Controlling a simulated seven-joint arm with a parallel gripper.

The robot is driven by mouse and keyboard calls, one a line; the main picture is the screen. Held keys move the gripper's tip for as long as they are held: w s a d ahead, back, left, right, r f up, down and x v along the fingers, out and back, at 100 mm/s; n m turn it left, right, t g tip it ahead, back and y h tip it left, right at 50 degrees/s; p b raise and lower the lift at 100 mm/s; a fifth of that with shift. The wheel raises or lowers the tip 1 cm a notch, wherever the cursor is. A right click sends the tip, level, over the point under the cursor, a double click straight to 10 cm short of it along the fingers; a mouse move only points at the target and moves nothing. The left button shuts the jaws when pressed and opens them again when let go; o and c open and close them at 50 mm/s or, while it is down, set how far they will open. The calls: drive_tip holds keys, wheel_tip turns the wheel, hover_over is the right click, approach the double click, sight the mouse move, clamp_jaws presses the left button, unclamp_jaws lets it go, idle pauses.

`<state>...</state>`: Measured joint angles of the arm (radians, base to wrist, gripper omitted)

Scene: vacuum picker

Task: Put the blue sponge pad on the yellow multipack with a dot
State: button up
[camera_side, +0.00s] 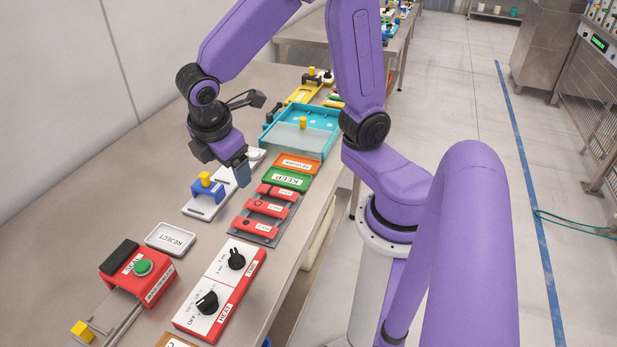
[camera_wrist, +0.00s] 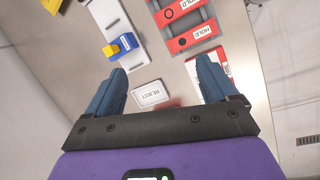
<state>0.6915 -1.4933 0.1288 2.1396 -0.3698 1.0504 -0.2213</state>
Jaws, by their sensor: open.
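My gripper (camera_side: 241,172) hangs above the bench, pointing down. In the wrist view its two blue-grey fingers are wide apart with nothing between them (camera_wrist: 160,68). No blue sponge pad can be told for sure. A blue block with a yellow part (camera_side: 207,188) sits on a white slotted plate, left of my gripper; it also shows in the wrist view (camera_wrist: 121,45). No dot can be made out on any yellow thing. A yellow tray-like piece (camera_side: 303,93) lies at the far end, too small to read.
Red HOLD bars on a grey plate (camera_side: 265,232) lie to the right, with green KEEP (camera_side: 289,180) and orange (camera_side: 298,164) trays behind. A cyan tray (camera_side: 327,146) stands farther back. A white REJECT tray (camera_side: 171,238), red button box (camera_side: 138,268) and knob panel (camera_side: 221,285) are nearer.

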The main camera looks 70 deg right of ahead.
drive_tip(key=s+m+g+y, duration=0.1)
drive_tip(key=s+y, duration=0.3)
drive_tip(key=s, duration=1.2)
drive_tip(key=shift+s+d+r+m, duration=0.2)
drive_tip(key=shift+s+d+m, duration=0.05)
drive_tip(key=shift+m, duration=0.05)
